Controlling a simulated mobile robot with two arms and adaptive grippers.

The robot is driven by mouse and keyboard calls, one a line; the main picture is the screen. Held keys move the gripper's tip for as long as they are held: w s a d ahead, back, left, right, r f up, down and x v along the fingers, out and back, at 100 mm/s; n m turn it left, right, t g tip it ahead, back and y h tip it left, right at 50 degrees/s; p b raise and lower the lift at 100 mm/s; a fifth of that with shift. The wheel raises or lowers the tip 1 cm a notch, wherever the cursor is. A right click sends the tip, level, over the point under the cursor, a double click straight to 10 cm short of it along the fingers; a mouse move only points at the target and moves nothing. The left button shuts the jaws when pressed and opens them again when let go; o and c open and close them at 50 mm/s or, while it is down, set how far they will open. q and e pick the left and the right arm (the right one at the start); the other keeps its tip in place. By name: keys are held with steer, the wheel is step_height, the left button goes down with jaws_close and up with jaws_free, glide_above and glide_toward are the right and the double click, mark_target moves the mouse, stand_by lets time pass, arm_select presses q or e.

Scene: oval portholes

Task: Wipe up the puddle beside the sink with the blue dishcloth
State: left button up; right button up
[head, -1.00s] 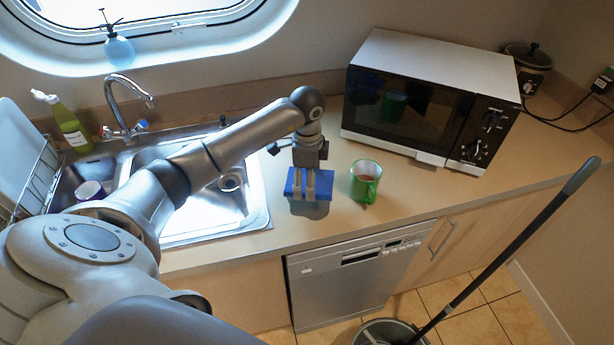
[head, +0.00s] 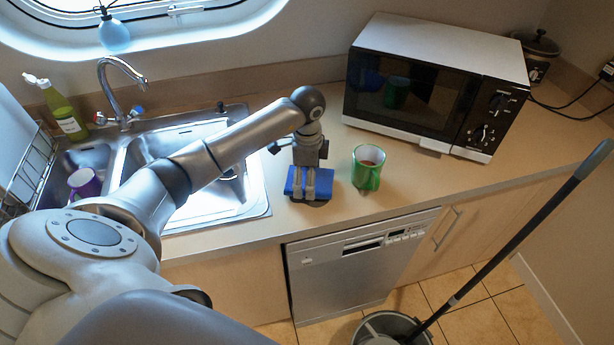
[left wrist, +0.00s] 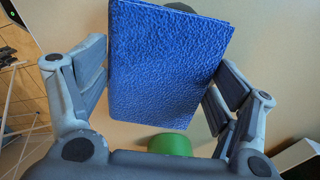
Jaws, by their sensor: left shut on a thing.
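My left gripper (head: 304,190) is shut on the blue dishcloth (head: 325,182), just right of the sink (head: 262,203). The cloth is low over the counter, with a dark patch at its lower edge; I cannot tell whether it touches. In the left wrist view the cloth (left wrist: 168,65) is a textured blue slab between the fingers. No puddle can be made out; the arm and cloth cover part of the counter beside the sink. My right gripper is not in view.
The sink holds a purple cup (head: 84,184). The counter's front edge is near, above a dishwasher (head: 355,265).

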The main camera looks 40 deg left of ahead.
arm_select(q)
steer(key=shift+f+b, duration=0.35)
steer(key=shift+f, duration=0.25)
